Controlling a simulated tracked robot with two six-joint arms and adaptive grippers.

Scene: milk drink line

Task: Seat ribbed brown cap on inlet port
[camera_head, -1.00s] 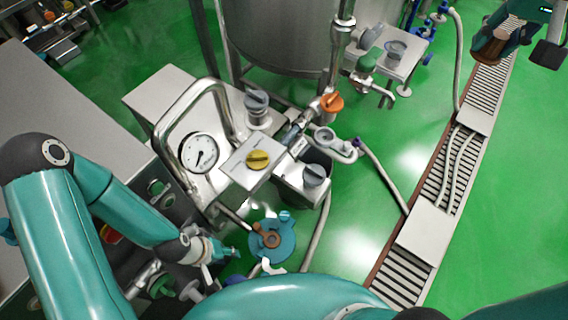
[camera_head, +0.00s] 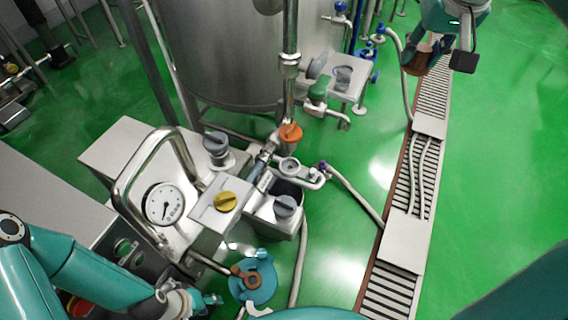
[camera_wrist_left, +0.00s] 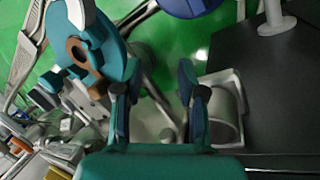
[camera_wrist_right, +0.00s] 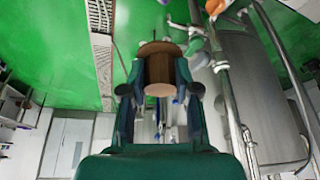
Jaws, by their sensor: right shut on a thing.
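The ribbed brown cap (camera_head: 419,60) is at the upper right of the head view, held in my right gripper (camera_head: 432,52). In the right wrist view the cap (camera_wrist_right: 158,73) sits between the two fingers, which are shut on it. The cap is in the air, well away from the machine. My left gripper (camera_head: 213,300) is low in the head view, beside a teal round part with a brown ring (camera_head: 236,271). In the left wrist view my left gripper (camera_wrist_left: 157,82) has its fingers apart with nothing between them. I cannot tell which opening is the inlet port.
An orange-handled valve (camera_head: 290,132) is on a pipe in front of a large steel tank (camera_head: 225,60). A floor drain (camera_head: 402,245) runs along the right, with open green floor beyond.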

